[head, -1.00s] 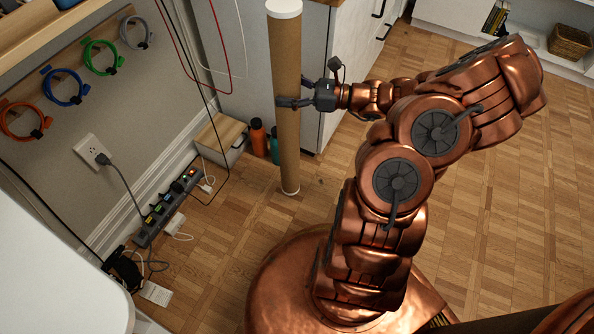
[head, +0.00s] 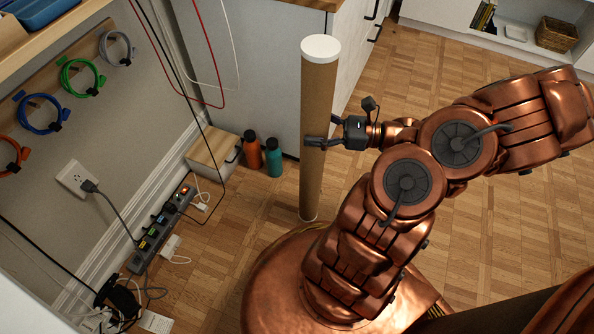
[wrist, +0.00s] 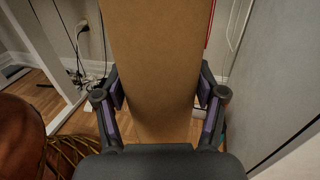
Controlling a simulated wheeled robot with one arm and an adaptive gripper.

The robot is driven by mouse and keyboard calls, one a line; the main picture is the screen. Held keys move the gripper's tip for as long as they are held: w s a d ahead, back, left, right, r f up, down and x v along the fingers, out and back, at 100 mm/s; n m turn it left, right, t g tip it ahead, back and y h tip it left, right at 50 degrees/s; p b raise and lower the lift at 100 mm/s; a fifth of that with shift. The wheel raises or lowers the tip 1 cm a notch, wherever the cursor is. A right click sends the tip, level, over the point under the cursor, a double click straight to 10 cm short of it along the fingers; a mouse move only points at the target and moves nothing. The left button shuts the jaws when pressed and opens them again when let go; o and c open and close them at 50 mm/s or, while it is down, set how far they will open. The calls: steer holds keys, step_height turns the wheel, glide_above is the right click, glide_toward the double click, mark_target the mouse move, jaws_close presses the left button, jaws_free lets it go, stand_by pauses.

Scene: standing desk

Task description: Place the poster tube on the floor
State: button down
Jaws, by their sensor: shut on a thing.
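The poster tube (head: 316,185) is a long brown cardboard cylinder with a white cap on top. It stands upright in the head view, in front of the grey cabinet. My gripper (head: 312,142) is shut on the tube at about its middle. In the wrist view the tube (wrist: 158,65) fills the middle of the picture between the two fingers of my gripper (wrist: 160,90). The tube's lower end shows near the wooden floor (head: 240,250), just beyond my base. I cannot tell whether it touches the floor.
An orange bottle (head: 252,149) and a teal bottle (head: 274,158) stand left of the tube, beside a wooden-topped box (head: 213,148). A power strip (head: 160,228) with cables lies along the left wall. Open floor (head: 500,220) lies to the right.

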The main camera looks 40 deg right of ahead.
steer(key=w+d+f+b, duration=0.2)
steer(key=w+d+b, duration=0.1)
steer(key=w, duration=0.4)
steer(key=w+d+f+b, duration=0.3)
steer(key=w+b, duration=0.1)
steer(key=w, duration=0.3)
steer(key=shift+w, duration=0.35)
stand_by(0.3)
steer(key=shift+c, duration=0.5)
jaws_free()
steer(key=shift+f, duration=0.1)
steer(key=p+v, duration=0.4)
steer(key=v, duration=0.8)
